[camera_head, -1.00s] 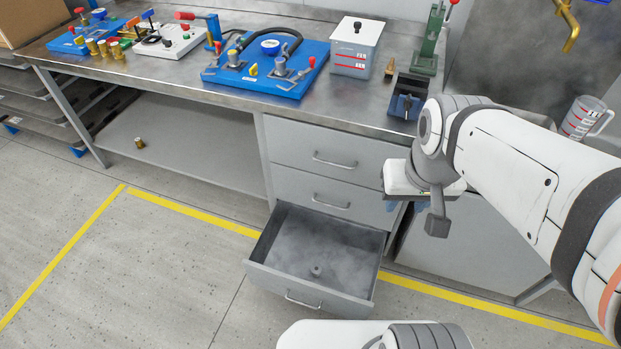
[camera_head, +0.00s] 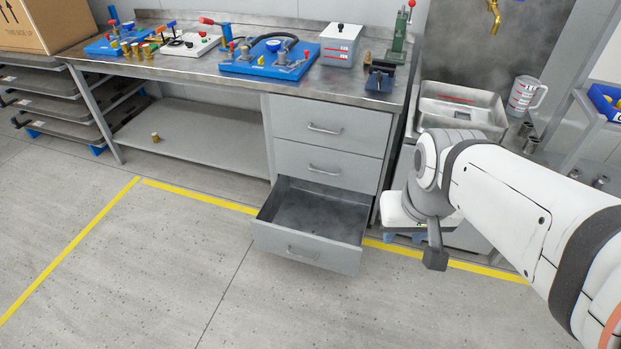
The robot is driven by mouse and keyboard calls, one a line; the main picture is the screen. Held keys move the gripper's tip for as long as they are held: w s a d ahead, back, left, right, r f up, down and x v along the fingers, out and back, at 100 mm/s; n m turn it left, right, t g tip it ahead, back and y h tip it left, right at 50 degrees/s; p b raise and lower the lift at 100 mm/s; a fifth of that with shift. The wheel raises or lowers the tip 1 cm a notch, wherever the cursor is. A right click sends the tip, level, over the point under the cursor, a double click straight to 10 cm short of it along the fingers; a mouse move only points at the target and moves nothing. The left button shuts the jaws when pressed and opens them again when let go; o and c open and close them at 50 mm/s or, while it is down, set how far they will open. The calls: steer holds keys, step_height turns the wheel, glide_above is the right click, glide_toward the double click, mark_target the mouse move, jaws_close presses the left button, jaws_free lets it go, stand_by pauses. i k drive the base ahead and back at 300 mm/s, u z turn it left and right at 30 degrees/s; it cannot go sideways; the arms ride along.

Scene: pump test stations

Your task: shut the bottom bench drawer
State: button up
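The bottom bench drawer (camera_head: 305,246) is pulled well out from the grey bench cabinet (camera_head: 328,126), under two closed drawers. Its front panel and bar handle face me, and the part of its inside that shows looks empty. My gripper (camera_head: 435,258) is at the end of my white arm, to the right of the drawer and apart from it in the picture. The gripper is seen from above and behind, and its fingers cannot be made out clearly.
Yellow floor tape (camera_head: 200,197) runs in front of the bench. The floor ahead of the drawer is clear. A sink basin (camera_head: 462,106) is right of the bench. Blue pump rigs (camera_head: 268,58) stand on the bench top (camera_head: 210,68). A brass part (camera_head: 155,138) lies on the lower shelf.

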mark_target(294, 207)
steer(key=u, duration=0.45)
steer(key=i, duration=1)
steer(key=u, duration=0.1)
steer(key=k, duration=1.4)
steer(key=z, duration=0.4)
steer(key=i, duration=0.95)
steer(key=z, duration=0.05)
